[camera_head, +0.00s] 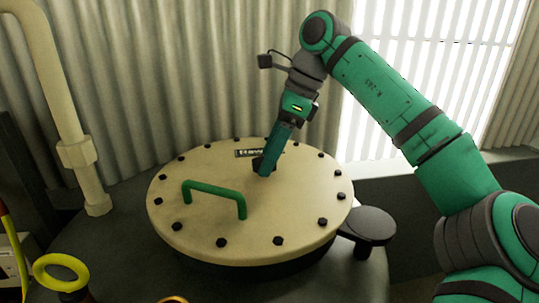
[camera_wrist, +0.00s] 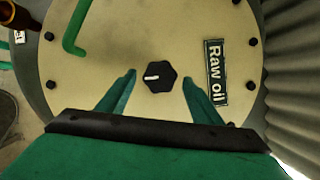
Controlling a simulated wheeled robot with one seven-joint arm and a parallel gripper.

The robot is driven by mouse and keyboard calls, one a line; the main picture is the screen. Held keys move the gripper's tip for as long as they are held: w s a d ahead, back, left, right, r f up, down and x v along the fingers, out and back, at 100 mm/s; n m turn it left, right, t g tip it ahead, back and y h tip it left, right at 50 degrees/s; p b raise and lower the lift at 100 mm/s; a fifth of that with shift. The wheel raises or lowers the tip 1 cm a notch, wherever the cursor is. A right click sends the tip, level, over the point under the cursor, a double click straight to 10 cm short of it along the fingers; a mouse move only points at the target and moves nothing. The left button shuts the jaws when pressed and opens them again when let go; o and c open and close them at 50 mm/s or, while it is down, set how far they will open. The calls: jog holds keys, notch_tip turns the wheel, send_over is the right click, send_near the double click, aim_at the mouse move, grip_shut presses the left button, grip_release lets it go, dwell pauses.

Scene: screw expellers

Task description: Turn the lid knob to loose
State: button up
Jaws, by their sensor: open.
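The lid knob (camera_wrist: 159,77) is a small black lobed knob with a white pointer mark, on the cream round lid (camera_wrist: 130,30). In the wrist view the mark points left. My gripper (camera_wrist: 158,84) is open, with one teal finger on each side of the knob and a visible gap to it on both sides. In the head view my gripper (camera_head: 264,169) reaches down to the lid near its middle, and the knob (camera_head: 256,163) shows partly behind the fingers. I cannot tell how far the fingertips are above the lid.
A green handle (camera_head: 214,194) stands on the lid at the left. Black bolts ring the lid's edge. A "Raw oil" label (camera_wrist: 216,72) is beside the knob. A black round plate (camera_head: 367,225) sticks out at the right. A beige pipe (camera_head: 62,110) and yellow ring (camera_head: 61,272) are at the left.

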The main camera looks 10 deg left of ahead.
jog(key=v, duration=1)
jog(key=shift+d, duration=0.1)
